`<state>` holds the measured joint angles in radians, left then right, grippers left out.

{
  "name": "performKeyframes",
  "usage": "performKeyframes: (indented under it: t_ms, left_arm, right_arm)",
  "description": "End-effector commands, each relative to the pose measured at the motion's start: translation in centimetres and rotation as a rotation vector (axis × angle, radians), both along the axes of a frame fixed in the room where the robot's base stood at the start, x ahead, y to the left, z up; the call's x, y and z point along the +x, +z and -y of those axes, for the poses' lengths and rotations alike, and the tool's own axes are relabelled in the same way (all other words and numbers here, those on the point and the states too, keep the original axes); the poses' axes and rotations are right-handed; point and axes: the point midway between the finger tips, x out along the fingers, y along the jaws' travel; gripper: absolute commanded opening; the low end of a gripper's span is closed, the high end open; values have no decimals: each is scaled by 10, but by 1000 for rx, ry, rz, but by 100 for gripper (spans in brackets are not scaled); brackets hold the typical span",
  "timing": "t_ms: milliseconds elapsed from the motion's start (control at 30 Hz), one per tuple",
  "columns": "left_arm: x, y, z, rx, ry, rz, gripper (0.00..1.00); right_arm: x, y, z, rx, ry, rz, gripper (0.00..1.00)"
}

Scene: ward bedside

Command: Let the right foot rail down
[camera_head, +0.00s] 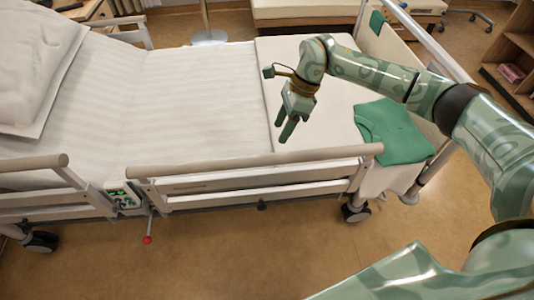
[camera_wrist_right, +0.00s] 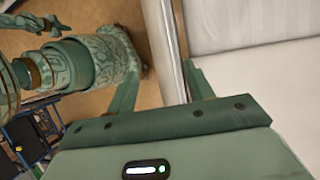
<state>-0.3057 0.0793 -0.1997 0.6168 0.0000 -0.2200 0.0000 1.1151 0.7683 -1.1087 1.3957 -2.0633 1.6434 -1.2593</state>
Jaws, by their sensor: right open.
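The right foot rail (camera_head: 255,161) is the near-side rail along the foot half of the bed. It stands raised above the mattress edge, with a beige top bar and a white lower bar. My right gripper (camera_head: 285,132) is open and empty, fingers pointing down, over the mattress just behind the rail's top bar. In the right wrist view a pale bar of the rail (camera_wrist_right: 164,50) runs between the open fingers (camera_wrist_right: 160,88); contact cannot be told. A lever with a red knob (camera_head: 147,239) hangs below the rail's left end. My left gripper is not seen.
A control panel (camera_head: 123,199) sits between the foot rail and the head-end rail (camera_head: 40,164). A folded green cloth (camera_head: 393,131) lies on the foot end of the bed. A pillow (camera_head: 38,62) is at the head end. The floor (camera_head: 230,255) before the bed is clear.

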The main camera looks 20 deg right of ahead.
Motion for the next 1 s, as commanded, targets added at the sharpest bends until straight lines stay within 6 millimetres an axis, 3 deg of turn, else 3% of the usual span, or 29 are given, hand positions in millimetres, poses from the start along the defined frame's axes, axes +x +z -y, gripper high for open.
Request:
performKeyframes:
  t_ms: [100,400,833,867,1000]
  left_arm:
    - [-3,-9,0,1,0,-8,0]
    - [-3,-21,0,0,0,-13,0]
    - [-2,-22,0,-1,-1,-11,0]
    - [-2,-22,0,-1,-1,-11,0]
    - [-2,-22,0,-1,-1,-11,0]
  right_arm:
    - [-3,-34,-15,3,1,-7,52]
    - [-6,-86,-39,2,-2,-4,52]
    - [-7,-96,-44,2,-3,1,52]
    - [-7,-96,-44,2,-3,1,49]
    - [-7,-96,-44,2,-3,1,10]
